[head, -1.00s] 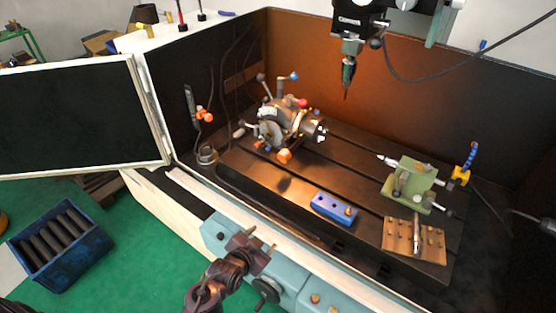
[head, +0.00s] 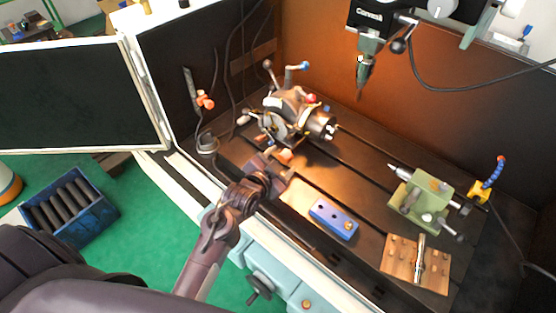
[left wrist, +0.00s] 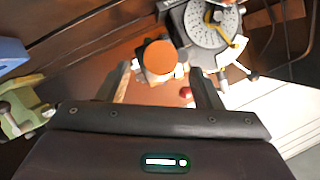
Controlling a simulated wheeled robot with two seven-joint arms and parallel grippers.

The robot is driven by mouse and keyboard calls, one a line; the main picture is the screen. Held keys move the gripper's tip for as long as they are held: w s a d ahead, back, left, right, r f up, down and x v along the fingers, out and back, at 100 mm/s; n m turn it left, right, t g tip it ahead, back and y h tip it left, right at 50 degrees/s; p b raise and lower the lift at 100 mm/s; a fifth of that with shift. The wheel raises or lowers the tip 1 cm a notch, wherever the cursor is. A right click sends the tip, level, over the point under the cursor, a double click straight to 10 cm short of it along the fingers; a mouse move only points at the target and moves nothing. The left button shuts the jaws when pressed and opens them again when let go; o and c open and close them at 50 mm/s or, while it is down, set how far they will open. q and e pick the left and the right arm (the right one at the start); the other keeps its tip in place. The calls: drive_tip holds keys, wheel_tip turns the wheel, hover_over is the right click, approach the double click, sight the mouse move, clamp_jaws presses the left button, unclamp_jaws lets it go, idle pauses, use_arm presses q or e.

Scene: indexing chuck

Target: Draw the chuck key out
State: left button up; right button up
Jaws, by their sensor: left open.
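The dividing head with its chuck (head: 322,126) sits at the back left of the machine table. An orange round-ended piece (head: 284,155) shows at its front, and also in the left wrist view (left wrist: 160,57). My left gripper (head: 277,168) is open just in front of that piece. In the left wrist view the orange end appears between the two fingers, with no grip on it visible. A silver rod-shaped tool (head: 420,258) is on the wooden board (head: 400,252) at the right. I cannot tell for sure which piece is the chuck key. My right gripper is not in view.
A blue block (head: 333,219) lies on the slotted table right of my left gripper. A green tailstock (head: 424,197) stands farther right. The spindle head (head: 368,45) hangs above. The open enclosure door (head: 75,98) is at left. The table between chuck and tailstock is clear.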

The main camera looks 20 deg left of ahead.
sight(283, 158)
use_arm(q)
drive_tip(key=x, duration=0.4)
drive_tip(key=shift+w+p, duration=0.15)
drive_tip(key=shift+p, duration=0.15)
drive_tip(key=shift+w+f, duration=0.25)
drive_tip(key=shift+w, duration=0.15)
drive_tip(key=shift+c, duration=0.9)
drive_tip(key=c, duration=0.9)
drive_tip(key=shift+o, duration=1.4)
drive_tip(key=c, duration=0.5)
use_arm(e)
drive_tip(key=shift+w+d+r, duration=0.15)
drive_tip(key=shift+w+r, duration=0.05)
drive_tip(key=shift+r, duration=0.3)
use_arm(q)
drive_tip(key=shift+r+p, duration=0.1)
drive_tip(key=shift+p, duration=0.4)
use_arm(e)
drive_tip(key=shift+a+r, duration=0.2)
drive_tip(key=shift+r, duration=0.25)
